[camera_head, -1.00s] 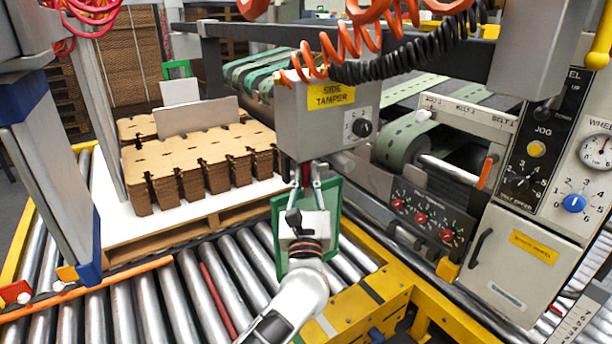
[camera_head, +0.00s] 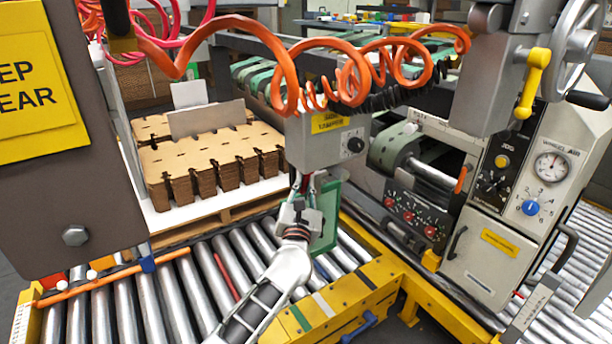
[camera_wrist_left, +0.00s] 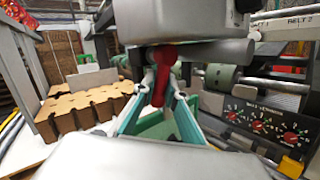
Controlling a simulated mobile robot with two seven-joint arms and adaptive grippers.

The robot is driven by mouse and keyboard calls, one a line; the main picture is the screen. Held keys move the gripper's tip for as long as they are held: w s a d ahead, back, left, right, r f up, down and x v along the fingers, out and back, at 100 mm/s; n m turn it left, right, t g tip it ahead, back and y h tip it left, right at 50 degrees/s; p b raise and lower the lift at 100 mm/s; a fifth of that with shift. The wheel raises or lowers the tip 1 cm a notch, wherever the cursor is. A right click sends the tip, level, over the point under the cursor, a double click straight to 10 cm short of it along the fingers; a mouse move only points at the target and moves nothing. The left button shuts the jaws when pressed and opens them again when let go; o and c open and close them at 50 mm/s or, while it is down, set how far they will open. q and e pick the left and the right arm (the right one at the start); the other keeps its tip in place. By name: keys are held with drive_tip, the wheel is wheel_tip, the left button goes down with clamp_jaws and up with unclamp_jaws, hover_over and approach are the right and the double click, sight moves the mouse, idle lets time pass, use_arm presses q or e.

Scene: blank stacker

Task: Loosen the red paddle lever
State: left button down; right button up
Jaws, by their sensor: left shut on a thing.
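The red paddle lever (camera_wrist_left: 162,76) hangs down from a metal bar under the grey side tamper box (camera_head: 328,148), in the middle of the left wrist view. My left gripper (camera_wrist_left: 160,86) has its two fingers on either side of the lever and is shut on it. In the head view this gripper (camera_head: 304,186) is just under the box and hides most of the lever. My right gripper is not in view.
A green plate (camera_head: 327,215) is close beside the left gripper. Stacks of brown cardboard blanks (camera_head: 215,160) stand on a pallet to the left. Coiled orange hose (camera_head: 290,75) hangs above the box. Metal rollers and a yellow frame (camera_head: 340,305) lie below.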

use_arm(q)
drive_tip(key=shift+s+a+r+m+g+p, duration=0.15)
drive_tip(key=shift+r+m+g+p, duration=0.25)
drive_tip(key=shift+r+p, duration=0.6)
drive_tip(key=shift+f+m+p, duration=0.3)
drive_tip(key=shift+p, duration=0.45)
drive_tip(key=shift+s+a+f+m+g+p, duration=0.15)
drive_tip(key=shift+m+g+p, duration=0.15)
drive_tip(key=shift+p, duration=0.4)
drive_tip(key=shift+f+p, duration=0.25)
drive_tip(key=shift+p, duration=0.2)
drive_tip(key=shift+f, duration=0.1)
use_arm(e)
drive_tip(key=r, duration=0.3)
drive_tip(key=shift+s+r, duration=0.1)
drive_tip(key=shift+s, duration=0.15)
use_arm(q)
drive_tip(key=shift+a+f, duration=0.1)
drive_tip(key=shift+f, duration=0.05)
drive_tip(key=c, duration=2)
unclamp_jaws()
